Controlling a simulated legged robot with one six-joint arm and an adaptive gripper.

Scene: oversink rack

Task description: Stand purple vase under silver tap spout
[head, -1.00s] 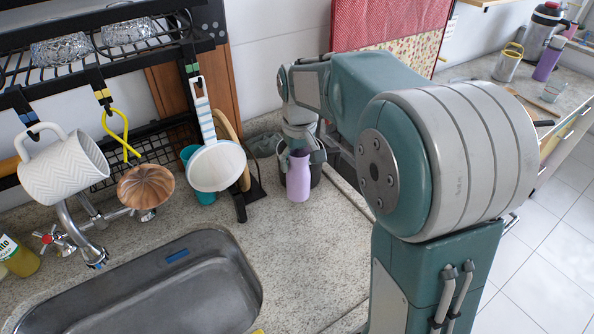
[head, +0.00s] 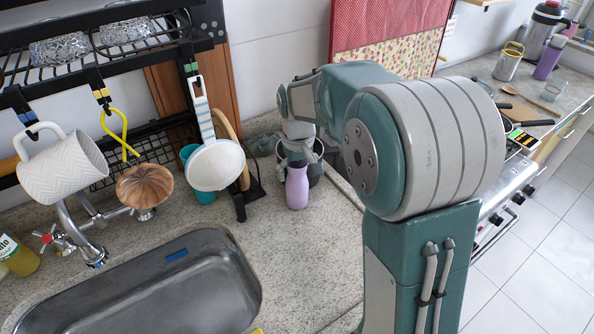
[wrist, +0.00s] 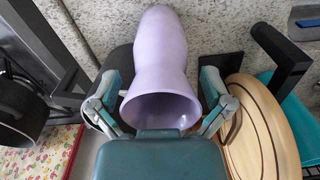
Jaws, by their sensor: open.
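The purple vase (head: 297,188) stands on the granite counter right of the sink, in front of a dark pot. My gripper (head: 297,150) is just behind and above its top in the head view, its fingers partly hidden. In the wrist view my gripper (wrist: 158,92) is open, with one finger on each side of the vase (wrist: 160,48), whose mouth faces the camera. I cannot tell whether a finger touches it. The silver tap spout (head: 95,256) hangs over the sink's back left edge, far left of the vase.
The steel sink (head: 140,295) fills the lower left. A teal cup and round wooden board stand behind the strainer. Counter between sink and vase is clear.

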